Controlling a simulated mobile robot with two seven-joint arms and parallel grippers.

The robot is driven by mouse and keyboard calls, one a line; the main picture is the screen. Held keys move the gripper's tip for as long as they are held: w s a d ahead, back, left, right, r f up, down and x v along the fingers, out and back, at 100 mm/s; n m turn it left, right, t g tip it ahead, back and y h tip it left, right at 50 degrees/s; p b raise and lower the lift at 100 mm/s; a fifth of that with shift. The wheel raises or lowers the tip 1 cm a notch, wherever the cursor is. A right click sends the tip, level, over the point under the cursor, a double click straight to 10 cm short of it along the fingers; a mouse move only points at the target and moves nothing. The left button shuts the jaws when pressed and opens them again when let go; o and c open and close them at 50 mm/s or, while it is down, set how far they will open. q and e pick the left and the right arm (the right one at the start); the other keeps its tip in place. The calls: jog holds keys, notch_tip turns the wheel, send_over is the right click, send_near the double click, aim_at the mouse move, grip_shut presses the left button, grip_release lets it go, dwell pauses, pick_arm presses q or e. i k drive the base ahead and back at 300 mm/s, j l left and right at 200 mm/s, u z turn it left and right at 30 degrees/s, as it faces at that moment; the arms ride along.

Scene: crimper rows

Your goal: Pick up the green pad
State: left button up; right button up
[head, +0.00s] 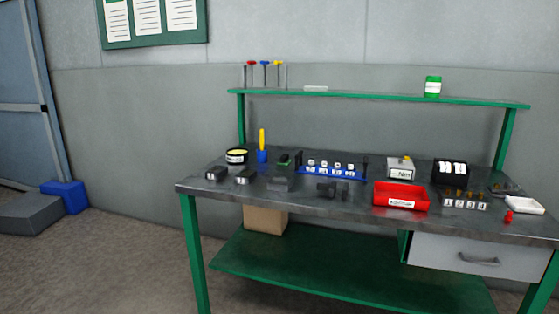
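A small green-topped item (285,158) sits on the workbench, left of the blue rack. It may be the green pad, but it is too small to tell for sure. It lies behind a dark grey block (280,183). The workbench (330,213) has a dark grey top and green legs and stands some way ahead of me. Neither of my grippers is in view.
A blue rack (346,175), a red bin (401,196), a labelled nuts box (400,169) and a white tray (525,205) crowd the benchtop. Floor (110,255) at left is clear.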

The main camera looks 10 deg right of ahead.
aim_at(284, 161)
jog(key=i+j+u, duration=0.1)
jog(key=i+j, duration=0.2)
jog(key=i, duration=0.2)
jog(key=i+j, duration=0.25)
jog(key=i, duration=0.25)
jog(key=u, duration=0.05)
